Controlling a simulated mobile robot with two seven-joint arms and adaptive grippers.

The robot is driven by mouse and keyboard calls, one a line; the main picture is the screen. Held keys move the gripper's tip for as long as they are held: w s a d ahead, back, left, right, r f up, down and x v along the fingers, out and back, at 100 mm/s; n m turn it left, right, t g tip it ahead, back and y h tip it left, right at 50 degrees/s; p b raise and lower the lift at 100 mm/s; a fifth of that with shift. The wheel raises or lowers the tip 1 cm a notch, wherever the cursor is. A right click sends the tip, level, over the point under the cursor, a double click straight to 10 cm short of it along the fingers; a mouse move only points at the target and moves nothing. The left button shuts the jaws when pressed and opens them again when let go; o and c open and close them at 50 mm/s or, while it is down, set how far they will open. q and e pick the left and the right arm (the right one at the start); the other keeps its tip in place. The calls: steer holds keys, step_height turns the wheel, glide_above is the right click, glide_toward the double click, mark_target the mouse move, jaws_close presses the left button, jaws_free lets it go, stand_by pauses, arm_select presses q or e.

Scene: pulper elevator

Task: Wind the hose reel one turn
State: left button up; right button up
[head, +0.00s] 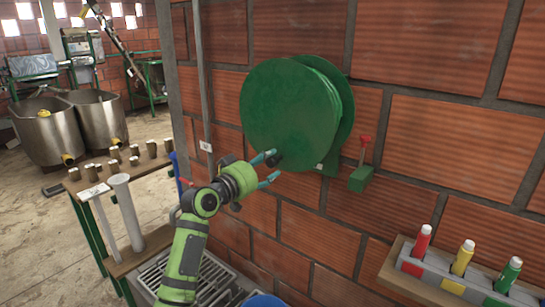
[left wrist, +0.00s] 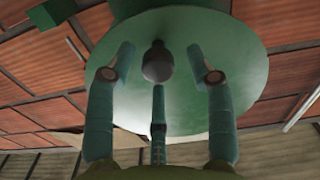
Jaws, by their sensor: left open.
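The green hose reel (head: 290,100) is mounted on the brick wall, with two round discs; its front disc also fills the upper part of the left wrist view (left wrist: 225,45). A dark round handle knob (left wrist: 158,62) stands out from the disc near its lower edge. My left gripper (head: 274,166) is open at the reel's lower edge, with its teal fingers around the knob. In the left wrist view the knob lies between the spread fingers, with gaps on both sides. I cannot tell whether any finger touches it. No hose is visible. My right gripper is not in view.
A green box with a red lever (head: 362,178) is on the wall right of the reel. A rack with red, yellow and green bottles (head: 462,258) is at lower right. A table with small cups (head: 115,153) stands left, and steel tanks (head: 55,135) are behind it.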

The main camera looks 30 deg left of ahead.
arm_select(q)
steer(key=shift+w+d+p, duration=0.15)
steer(key=shift+w+p, duration=0.15)
steer(key=shift+w, duration=0.8)
jaws_close()
